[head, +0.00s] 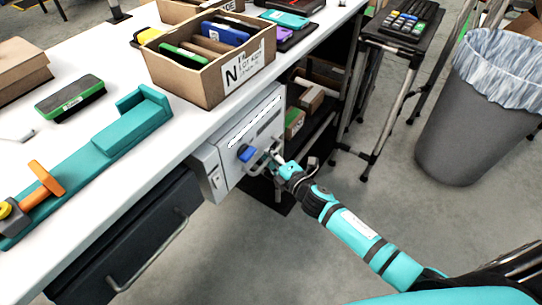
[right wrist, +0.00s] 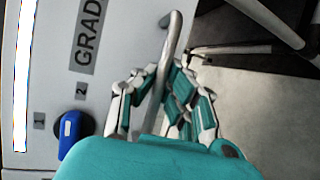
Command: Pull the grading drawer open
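The grading drawer (head: 222,155) is a light grey front under the white bench, with a blue knob (head: 245,153) and a metal bar handle. The handle (right wrist: 172,32) stands out from the front. My right gripper (head: 273,157) is at the handle; in the right wrist view its fingers (right wrist: 163,78) close from both sides on the bar. The drawer front looks shut. My left gripper is out of view.
A dark drawer (head: 130,245) with a bar handle is at lower left. A grey bin (head: 455,130) stands right. The floor before the drawer is clear apart from my arm.

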